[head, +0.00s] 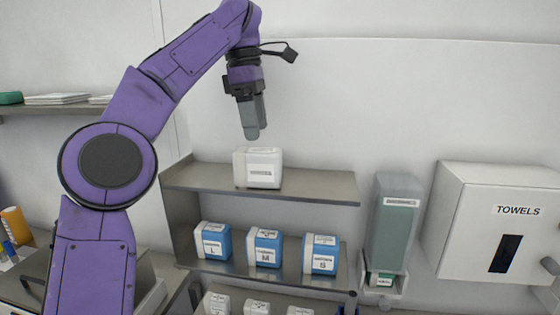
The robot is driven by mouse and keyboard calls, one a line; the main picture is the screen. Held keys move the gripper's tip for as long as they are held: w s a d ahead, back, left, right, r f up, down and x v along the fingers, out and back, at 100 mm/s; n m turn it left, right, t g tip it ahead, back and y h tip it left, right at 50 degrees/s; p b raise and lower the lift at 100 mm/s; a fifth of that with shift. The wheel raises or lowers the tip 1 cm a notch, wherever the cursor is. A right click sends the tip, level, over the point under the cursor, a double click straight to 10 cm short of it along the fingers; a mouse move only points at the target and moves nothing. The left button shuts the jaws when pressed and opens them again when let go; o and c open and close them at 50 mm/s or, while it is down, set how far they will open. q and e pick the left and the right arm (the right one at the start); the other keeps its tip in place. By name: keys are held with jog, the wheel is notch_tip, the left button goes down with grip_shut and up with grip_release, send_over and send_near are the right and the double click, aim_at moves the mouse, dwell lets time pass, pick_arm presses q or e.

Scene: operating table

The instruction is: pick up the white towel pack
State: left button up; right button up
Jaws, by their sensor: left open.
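The white towel pack (258,168) sits on the top shelf (320,187) of a metal wall rack, left of the shelf's middle. Its front carries a small printed label. My left gripper (251,136) points down just above the pack, with a small gap between the fingertips and its top. The gripper is open and empty; seen from this side, its fingers overlap. My right gripper is not in view.
Blue-and-white boxes (265,247) stand on the shelf below, with more white packs (257,306) under them. To the right hang a dispenser (395,225) and a white cabinet marked TOWELS (470,228). The top shelf's right part is clear.

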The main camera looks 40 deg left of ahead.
aim_at(260, 167)
pick_arm(q)
jog(key=f+b, duration=0.1)
jog(key=f, duration=0.1)
jog(key=s+f+b, duration=0.1)
jog(key=f, duration=0.1)
jog(key=shift+s+d+f+b, duration=0.1)
jog(key=shift+d+f+b, duration=0.15)
jog(key=shift+b, duration=0.15)
jog(key=shift+s+f, duration=0.2)
jog(key=shift+s, duration=0.1)
jog(key=f+b, duration=0.1)
jog(key=w+f+b, duration=0.1)
jog(key=f, duration=0.1)
jog(key=w+f+b, duration=0.1)
jog(key=f, duration=0.1)
jog(key=shift+w+d+f+b, duration=0.15)
jog(key=shift+d+f+b, duration=0.05)
jog(key=shift+b, duration=0.1)
jog(key=shift+s+a+r, duration=0.1)
jog(key=shift+s+r, duration=0.15)
jog(key=shift+s, duration=0.2)
jog(key=shift+c, duration=0.3)
jog(key=c, duration=0.6)
jog(key=shift+w, duration=0.1)
jog(key=c, duration=0.5)
